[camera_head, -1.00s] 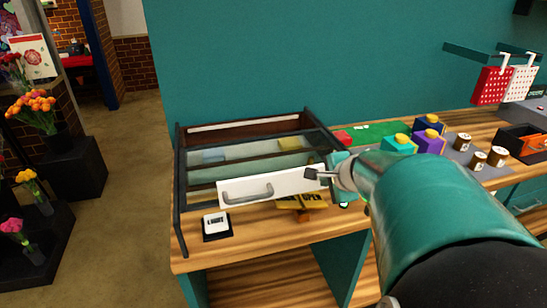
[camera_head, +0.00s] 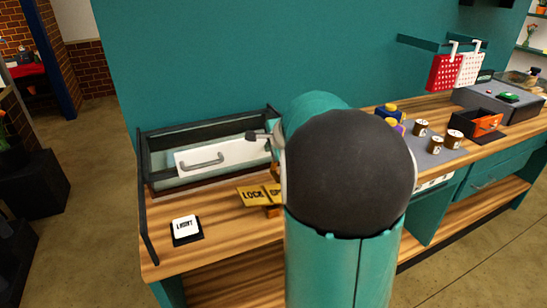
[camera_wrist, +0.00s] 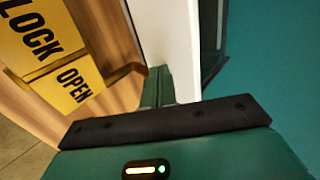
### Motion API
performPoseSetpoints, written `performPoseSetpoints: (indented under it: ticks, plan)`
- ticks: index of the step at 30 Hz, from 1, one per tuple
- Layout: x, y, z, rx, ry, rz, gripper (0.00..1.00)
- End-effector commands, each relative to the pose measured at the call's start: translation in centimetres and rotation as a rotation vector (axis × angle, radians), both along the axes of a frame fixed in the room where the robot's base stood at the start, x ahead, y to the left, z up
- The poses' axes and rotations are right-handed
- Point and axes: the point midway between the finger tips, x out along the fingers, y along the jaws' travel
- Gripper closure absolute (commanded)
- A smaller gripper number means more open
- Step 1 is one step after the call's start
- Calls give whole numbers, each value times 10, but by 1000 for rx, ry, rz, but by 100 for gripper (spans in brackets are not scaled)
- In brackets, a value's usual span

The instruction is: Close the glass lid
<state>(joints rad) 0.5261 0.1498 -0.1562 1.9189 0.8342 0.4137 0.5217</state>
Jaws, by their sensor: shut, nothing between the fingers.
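The glass lid is a white front panel with a grey bar handle (camera_head: 203,161) on a dark-framed glass case (camera_head: 150,165) at the left of the wooden counter. The panel (camera_head: 235,152) stands tilted above the counter; how far the lid is open is hard to tell. My gripper (camera_head: 255,136) is shut and empty, its dark tip beside the panel's upper right end. Contact cannot be told. In the wrist view the white panel (camera_wrist: 172,45) runs close beside the gripper (camera_wrist: 158,88). My arm hides the counter right of the case.
A yellow LOCK/OPEN sign (camera_head: 254,195) lies in front of the case, also large in the wrist view (camera_wrist: 55,55). A switch marked LIGHT (camera_head: 185,228) sits at the front left. Several jars (camera_head: 421,128) and an open dark box (camera_head: 482,127) are on the right.

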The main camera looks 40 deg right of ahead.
Motion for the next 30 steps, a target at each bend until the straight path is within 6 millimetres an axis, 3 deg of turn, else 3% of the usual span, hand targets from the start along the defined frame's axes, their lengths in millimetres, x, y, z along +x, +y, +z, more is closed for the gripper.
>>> performPoseSetpoints:
  ticks: [3, 9, 30]
  plan:
    - [24, -7, -1, -1, 1, 3, 100]
    - [45, -13, 0, 0, 1, 1, 100]
    - [51, -14, 2, -3, -6, 0, 100]
